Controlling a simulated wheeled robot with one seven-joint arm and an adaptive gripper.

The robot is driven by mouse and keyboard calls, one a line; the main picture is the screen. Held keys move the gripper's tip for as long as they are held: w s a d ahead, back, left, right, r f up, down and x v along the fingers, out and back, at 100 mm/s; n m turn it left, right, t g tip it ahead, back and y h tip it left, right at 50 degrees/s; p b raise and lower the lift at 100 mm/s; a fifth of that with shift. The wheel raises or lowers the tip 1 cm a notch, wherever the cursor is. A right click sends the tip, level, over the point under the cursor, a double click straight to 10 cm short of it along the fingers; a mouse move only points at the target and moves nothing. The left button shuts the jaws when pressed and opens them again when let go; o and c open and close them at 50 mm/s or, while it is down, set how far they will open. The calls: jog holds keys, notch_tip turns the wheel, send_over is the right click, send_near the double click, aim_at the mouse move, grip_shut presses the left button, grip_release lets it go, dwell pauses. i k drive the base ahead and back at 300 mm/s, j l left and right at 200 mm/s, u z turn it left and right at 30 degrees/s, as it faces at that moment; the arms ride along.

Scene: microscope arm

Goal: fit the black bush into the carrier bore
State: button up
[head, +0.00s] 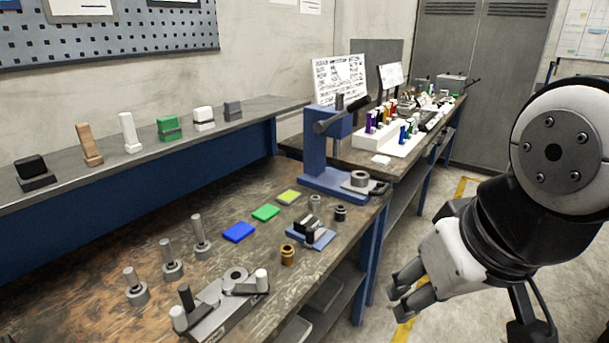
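The black bush (340,212) is a small dark ring standing on the bench, right of a light grey bush (315,202). A grey block with a round bored boss (235,275), which looks like the carrier, lies at the bench's front with clamp-like arms on it. Its bore appears empty, but it is small in view. My gripper (396,301) hangs over the floor, right of the bench and clear of everything. Its fingers appear apart, with nothing between them.
A blue arbor press (326,150) with a grey ring (359,180) stands behind the bushes. A brass bush (288,255) and a blue fixture (312,235) are nearby. Several upright grey pins (168,260) stand at left. Coloured pads (265,213) lie mid-bench.

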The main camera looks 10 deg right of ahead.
aim_at(360, 181)
jog(key=i+l+u, duration=0.55)
jog(key=i+l, duration=0.25)
jog(key=i+l+u, duration=0.25)
jog(key=l, duration=0.3)
jog(key=i, duration=0.05)
